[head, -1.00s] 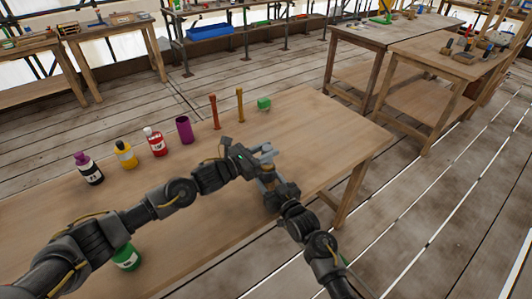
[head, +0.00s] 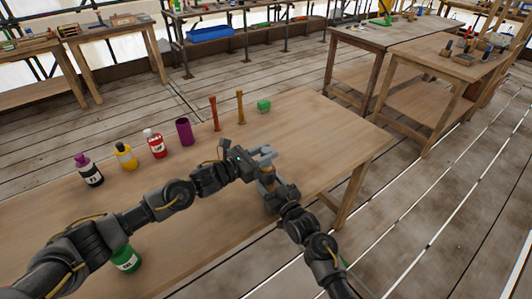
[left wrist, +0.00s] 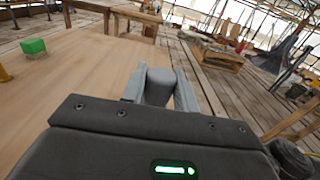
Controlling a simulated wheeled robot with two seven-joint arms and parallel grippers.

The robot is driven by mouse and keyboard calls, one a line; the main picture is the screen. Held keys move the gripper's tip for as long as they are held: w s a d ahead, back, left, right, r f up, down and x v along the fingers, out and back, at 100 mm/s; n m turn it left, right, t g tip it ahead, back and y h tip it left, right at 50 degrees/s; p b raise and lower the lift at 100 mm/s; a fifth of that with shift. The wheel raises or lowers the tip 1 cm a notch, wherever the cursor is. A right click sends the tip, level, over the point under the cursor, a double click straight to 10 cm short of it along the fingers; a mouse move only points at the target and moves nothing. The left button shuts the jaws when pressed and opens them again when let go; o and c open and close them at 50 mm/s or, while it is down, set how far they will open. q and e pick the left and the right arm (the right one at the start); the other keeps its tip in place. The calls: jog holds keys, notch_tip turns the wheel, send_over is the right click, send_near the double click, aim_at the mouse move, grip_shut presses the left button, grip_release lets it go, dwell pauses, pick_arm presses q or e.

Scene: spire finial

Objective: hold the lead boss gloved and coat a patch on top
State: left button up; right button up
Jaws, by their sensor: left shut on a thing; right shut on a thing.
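A grey, rounded piece, which looks like the lead boss (left wrist: 159,86), sits between the jaws of my left gripper in the left wrist view (left wrist: 160,92). My left gripper is shut on it, above the table. In the head view my left gripper (head: 264,153) is near the table's right part, and the boss is too small there to make out clearly. My right gripper (head: 267,174) is just below the left one, very close to it. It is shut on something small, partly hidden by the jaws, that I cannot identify. Whether the two grippers' loads touch is unclear.
On the wooden table (head: 325,130) stand a dark bottle (head: 91,174), a yellow bottle (head: 126,156), a red-labelled bottle (head: 156,146), a purple cup (head: 184,131), two upright sticks (head: 214,113), a green block (head: 263,105) and a green bottle (head: 125,260). The table's right end is clear.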

pick_arm(q)
jog(key=a+r, duration=0.4)
jog(key=r, duration=0.2)
jog(key=shift+a+r, duration=0.4)
pick_arm(e)
jog(key=o, duration=1.1)
jog(key=shift+o, duration=0.2)
jog(key=v, duration=1.2)
